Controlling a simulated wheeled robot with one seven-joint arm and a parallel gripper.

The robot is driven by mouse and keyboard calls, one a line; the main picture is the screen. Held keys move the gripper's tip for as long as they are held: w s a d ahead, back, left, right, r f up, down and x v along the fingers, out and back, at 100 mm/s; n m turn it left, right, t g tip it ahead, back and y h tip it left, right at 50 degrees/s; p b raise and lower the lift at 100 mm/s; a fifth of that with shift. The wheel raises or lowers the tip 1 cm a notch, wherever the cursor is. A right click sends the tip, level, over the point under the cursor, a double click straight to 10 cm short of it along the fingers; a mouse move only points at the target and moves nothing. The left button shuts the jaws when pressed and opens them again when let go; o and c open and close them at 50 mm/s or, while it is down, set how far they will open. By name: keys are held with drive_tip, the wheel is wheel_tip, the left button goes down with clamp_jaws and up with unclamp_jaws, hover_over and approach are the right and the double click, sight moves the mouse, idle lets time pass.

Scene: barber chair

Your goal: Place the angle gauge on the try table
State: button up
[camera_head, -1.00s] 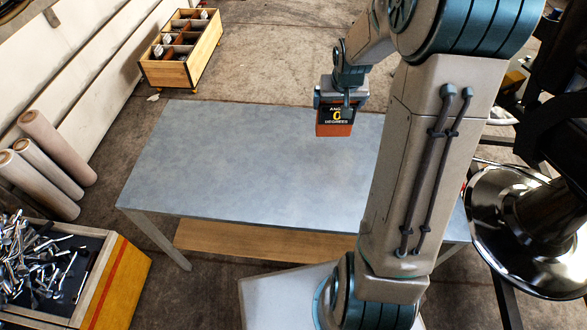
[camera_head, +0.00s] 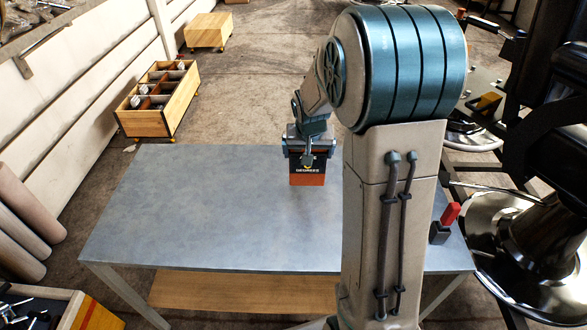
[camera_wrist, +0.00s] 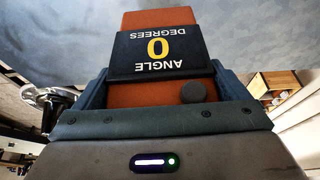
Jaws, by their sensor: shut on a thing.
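The angle gauge (camera_head: 307,177) is an orange block with a dark display. In the wrist view the gauge (camera_wrist: 150,95) shows a yellow 0 with the words ANGLE and DEGREES, and a dark round knob. My gripper (camera_head: 307,150) is shut on the gauge, with a jaw on either side of it. The try table (camera_head: 180,220) is a grey-blue metal-topped table in front of me. The gauge is over the table's right half; I cannot tell whether its lower end touches the top. My arm hides part of the table's right side.
A red and black object (camera_head: 446,223) is at the table's right edge, beside a shiny chair base (camera_head: 510,240). A compartmented wooden crate (camera_head: 158,98) stands behind the table, with a smaller wooden box (camera_head: 208,31) farther back. The table's left half is bare.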

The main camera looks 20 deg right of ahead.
sight(296, 165)
drive_tip(key=a+f, duration=0.1)
drive_tip(key=w+a+f, duration=0.1)
drive_tip(key=a, duration=0.1)
drive_tip(key=shift+f, duration=2.05)
drive_tip(key=o, duration=0.8)
drive_tip(key=shift+f, duration=0.1)
drive_tip(key=shift+c, duration=0.2)
